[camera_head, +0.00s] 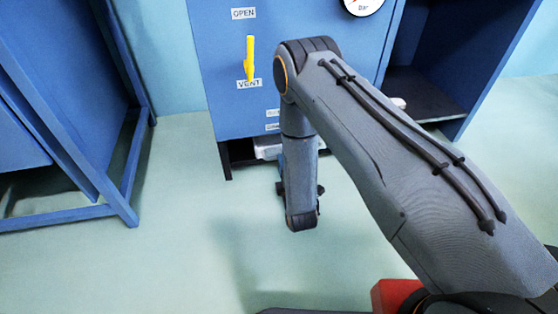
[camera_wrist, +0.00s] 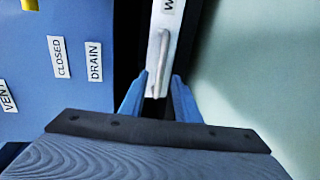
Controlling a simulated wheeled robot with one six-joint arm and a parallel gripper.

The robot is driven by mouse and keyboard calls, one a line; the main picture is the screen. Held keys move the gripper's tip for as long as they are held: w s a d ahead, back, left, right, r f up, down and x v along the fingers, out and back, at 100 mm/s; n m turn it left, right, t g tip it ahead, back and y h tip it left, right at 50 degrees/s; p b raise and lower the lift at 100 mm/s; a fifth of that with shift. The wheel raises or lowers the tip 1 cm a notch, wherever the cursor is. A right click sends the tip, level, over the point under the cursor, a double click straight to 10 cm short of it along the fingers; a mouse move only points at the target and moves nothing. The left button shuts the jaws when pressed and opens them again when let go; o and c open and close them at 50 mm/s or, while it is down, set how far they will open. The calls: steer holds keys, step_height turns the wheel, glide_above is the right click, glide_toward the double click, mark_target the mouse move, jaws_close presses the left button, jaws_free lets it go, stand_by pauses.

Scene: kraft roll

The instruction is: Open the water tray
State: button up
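The water tray (camera_head: 268,152) is a pale grey drawer front low under the blue cabinet, partly hidden by my arm in the head view. In the wrist view, its front (camera_wrist: 165,25) shows edge-on with a cut-off label starting with "W" and a grey bar handle (camera_wrist: 160,65). My gripper (camera_wrist: 159,80) has its two blue fingers apart, one on each side of the handle's near end. I cannot tell whether either finger touches the handle. In the head view my gripper is mostly hidden by my wrist.
The blue cabinet (camera_head: 222,85) carries a yellow lever (camera_head: 250,60), labels OPEN, VENT, CLOSED and DRAIN, and a gauge (camera_head: 362,4). A blue frame (camera_head: 120,170) stands left, and an open shelf bay (camera_head: 425,95) is at right. The floor (camera_head: 180,240) before the cabinet is clear.

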steer(key=shift+b+x, duration=1.25)
steer(key=shift+x, duration=1.5)
jaws_close()
